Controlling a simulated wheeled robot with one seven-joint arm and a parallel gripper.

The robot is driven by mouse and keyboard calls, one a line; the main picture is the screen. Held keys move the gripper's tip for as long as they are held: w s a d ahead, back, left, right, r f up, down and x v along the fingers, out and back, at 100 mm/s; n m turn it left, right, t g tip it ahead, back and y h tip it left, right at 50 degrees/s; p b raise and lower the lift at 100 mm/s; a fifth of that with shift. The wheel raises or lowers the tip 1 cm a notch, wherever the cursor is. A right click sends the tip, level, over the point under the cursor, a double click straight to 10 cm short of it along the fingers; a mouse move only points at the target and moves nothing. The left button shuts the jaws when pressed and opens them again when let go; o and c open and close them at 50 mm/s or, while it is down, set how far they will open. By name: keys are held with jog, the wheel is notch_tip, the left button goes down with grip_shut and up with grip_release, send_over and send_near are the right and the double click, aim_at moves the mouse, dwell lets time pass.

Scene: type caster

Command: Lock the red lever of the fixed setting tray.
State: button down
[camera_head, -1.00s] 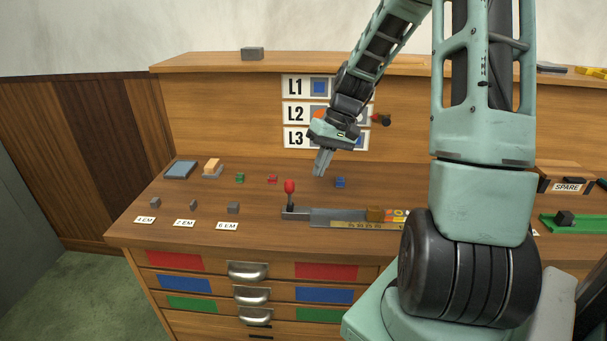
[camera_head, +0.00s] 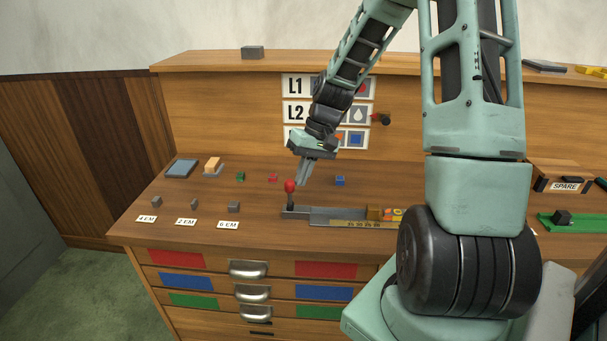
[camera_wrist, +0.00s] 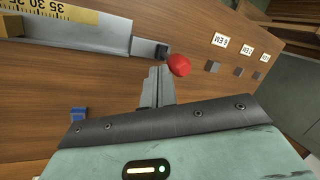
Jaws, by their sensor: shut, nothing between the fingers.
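The fixed setting tray (camera_head: 330,214) lies on the bench top, a grey channel with a yellow scale along its front edge. Its red lever knob (camera_head: 290,187) stands on a dark stem at the tray's left end, upright in the head view. My gripper (camera_head: 304,183) is shut and empty, pointing down just right of and behind the knob. In the wrist view the fingertips (camera_wrist: 158,70) lie close beside the red knob (camera_wrist: 180,65); I cannot tell whether they touch. The tray (camera_wrist: 80,35) also shows there. An orange-brown block (camera_head: 374,213) and yellow-orange pieces (camera_head: 392,214) sit at its right end.
Small grey blocks (camera_head: 233,207) stand behind labels on the left. Green (camera_head: 240,177), red (camera_head: 273,178) and blue (camera_head: 340,181) pieces lie behind the tray. A green tray (camera_head: 575,222) is far right. The bench top between the small pieces is clear.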

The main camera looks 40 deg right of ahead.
jog(key=shift+w+a+r+g+h+p, duration=0.2)
jog(key=shift+w+a+g+h+p, duration=0.15)
jog(key=shift+p, duration=0.1)
jog(key=w+a+f+g+h+p, duration=0.1)
jog(key=w+a+g+h+p, duration=0.3)
jog(key=w+g+h+p, duration=0.1)
jog(key=shift+w+a+m+g+p, duration=0.15)
jog(key=shift+a+m+g+p, duration=0.05)
jog(key=shift+m+g+p, duration=0.2)
dwell(0.6)
jog(key=shift+f, duration=0.2)
dwell(0.4)
